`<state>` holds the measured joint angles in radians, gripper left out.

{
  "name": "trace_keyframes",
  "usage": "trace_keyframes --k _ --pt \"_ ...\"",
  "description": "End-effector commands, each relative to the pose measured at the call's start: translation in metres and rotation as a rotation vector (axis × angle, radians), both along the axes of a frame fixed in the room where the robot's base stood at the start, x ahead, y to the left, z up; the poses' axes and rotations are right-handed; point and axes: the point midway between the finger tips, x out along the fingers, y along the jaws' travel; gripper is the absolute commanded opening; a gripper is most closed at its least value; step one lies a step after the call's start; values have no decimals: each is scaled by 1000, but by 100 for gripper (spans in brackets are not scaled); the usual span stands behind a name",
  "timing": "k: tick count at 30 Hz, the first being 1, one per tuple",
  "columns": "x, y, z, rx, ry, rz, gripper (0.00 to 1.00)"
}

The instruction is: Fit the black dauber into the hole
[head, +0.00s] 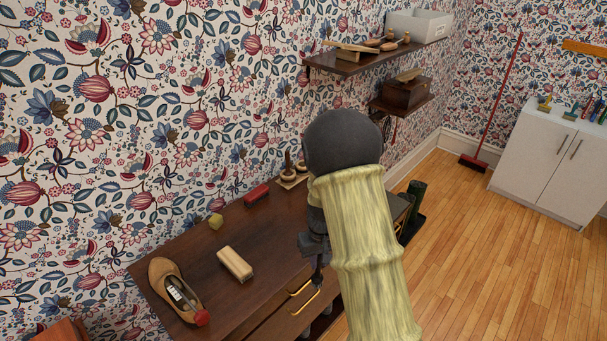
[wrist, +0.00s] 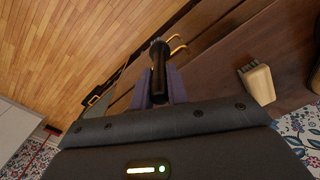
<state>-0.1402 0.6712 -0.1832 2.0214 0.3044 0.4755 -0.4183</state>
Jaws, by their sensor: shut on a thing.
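My gripper (head: 316,250) is above the front edge of the dark wooden dresser, by the brass drawer handles. In the wrist view, my gripper (wrist: 159,80) is shut on the black dauber (wrist: 158,58), a dark stick with a rounded end pointing away from the palm. The dauber (head: 318,277) shows small and dark below my gripper in the head view. A pale wooden holder (head: 290,183) with upright round-based daubers stands at the back of the dresser top, partly behind my arm. I cannot make out its hole.
The dresser top (head: 200,246) also bears a tan shoe (head: 172,284), a pale brush (head: 235,264), a yellow block (head: 216,220) and a red brush (head: 257,195). The brush also shows in the wrist view (wrist: 259,84). Wall shelves (head: 345,65) hang behind. Bare dresser top lies between these things.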

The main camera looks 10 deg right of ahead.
Motion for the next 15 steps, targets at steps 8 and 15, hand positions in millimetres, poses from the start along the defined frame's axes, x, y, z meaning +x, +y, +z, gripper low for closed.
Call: trace_keyframes --k 8,15 --pt "-3 -2 -47 -11 6 -90 0" --pt "-5 -6 -71 -24 3 -144 0"
